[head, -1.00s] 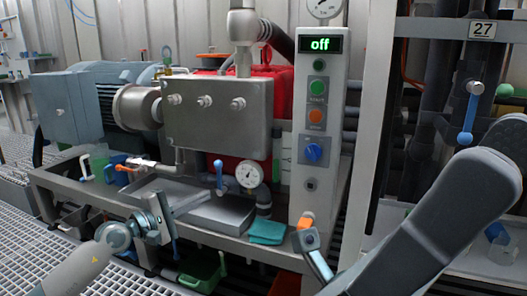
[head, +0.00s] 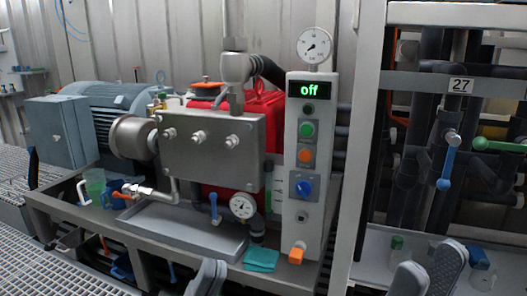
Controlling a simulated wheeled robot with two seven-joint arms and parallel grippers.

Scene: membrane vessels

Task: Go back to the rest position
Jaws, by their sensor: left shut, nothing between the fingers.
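The control panel (head: 313,165) stands upright in the middle right of the head view. Its display (head: 313,89) reads "off" in green. Below it are a green button (head: 307,129), an orange button (head: 305,156) and a blue rotary knob (head: 304,187). Dark grey links of my own arms show at the bottom edge, one left of centre and one at the right.
A steel box (head: 210,150) and a red tank are on the bench frame. A teal cloth (head: 261,259) lies on its front edge beside an orange block (head: 296,255). A rack with blue (head: 447,166) and green (head: 498,146) valve handles stands at right.

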